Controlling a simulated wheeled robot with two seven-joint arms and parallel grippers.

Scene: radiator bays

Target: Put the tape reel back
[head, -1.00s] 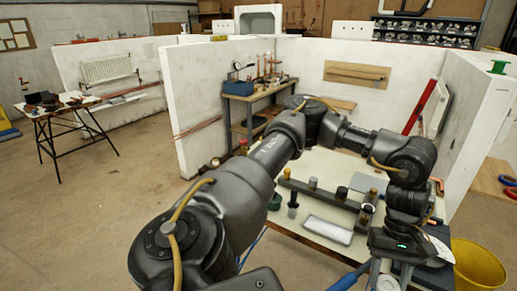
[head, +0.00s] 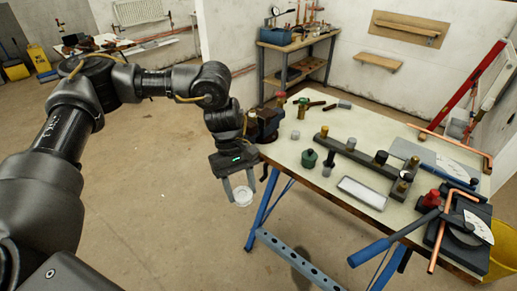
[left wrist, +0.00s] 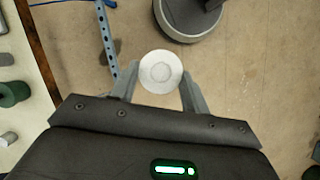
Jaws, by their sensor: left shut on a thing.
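A white tape reel (head: 242,197) hangs between the fingers of my left gripper (head: 247,189), which is shut on it. The gripper points down beside the left edge of the workbench, over the open floor. In the left wrist view the reel (left wrist: 161,72) sits between the two grey fingertips (left wrist: 160,88), its round face towards the camera and its centre ring visible. My right gripper is not in view.
The workbench (head: 345,125) holds a dark rail with several knobs, a green pot (head: 309,158), a white tray (head: 362,192) and a pipe bender (head: 467,225). A vise (head: 264,123) stands at its left corner. A red level (head: 474,82) leans behind.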

